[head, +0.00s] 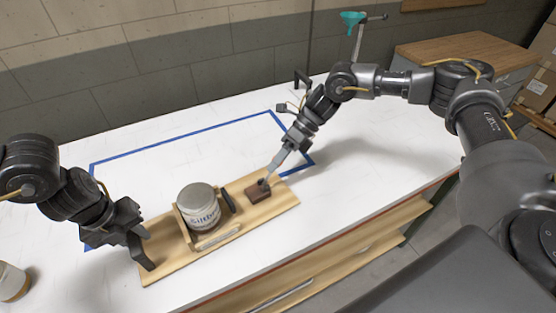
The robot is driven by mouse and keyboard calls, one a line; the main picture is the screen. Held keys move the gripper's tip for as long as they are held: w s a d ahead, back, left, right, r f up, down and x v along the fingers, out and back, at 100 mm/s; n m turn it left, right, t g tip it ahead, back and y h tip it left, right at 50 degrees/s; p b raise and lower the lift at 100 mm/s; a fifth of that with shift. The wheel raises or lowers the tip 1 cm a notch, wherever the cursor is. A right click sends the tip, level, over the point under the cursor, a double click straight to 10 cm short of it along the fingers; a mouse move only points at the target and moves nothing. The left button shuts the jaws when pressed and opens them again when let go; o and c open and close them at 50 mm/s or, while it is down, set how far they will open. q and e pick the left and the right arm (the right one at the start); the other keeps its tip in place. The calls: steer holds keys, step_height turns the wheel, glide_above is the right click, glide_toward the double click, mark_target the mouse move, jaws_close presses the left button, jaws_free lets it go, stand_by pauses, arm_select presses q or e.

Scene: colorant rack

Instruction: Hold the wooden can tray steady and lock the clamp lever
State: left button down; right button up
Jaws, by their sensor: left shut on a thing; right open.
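The wooden can tray (163,265) lies on the white table, partly over a blue tape outline. A labelled can (199,208) stands upright in a wooden cradle on it. A dark clamp lever (228,201) stands tilted at the can's right side. A brown block (257,193) sits on the tray's right part. My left gripper (147,252) is shut on the tray's left end. My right gripper (268,179) is open, pointing down just above the brown block. Whether its fingertips touch the block or its dark top part, I cannot tell.
Blue tape (187,138) marks a rectangle on the table (370,150). Another can (13,282) stands at the far left edge. A teal funnel-like item (352,18) on a stand is behind my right arm. The table right of the tray is clear.

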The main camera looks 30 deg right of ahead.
steer(key=v, duration=1.2)
arm_select(q)
steer(key=c, duration=1.1)
jaws_free()
steer(key=shift+d, duration=0.1)
steer(key=r, duration=0.4)
steer(key=a+r, duration=0.1)
steer(key=r, duration=0.3)
steer(key=a+r, duration=0.1)
steer(key=r, duration=0.2)
steer(key=shift+s+r, duration=0.1)
steer(key=shift+r, duration=0.3)
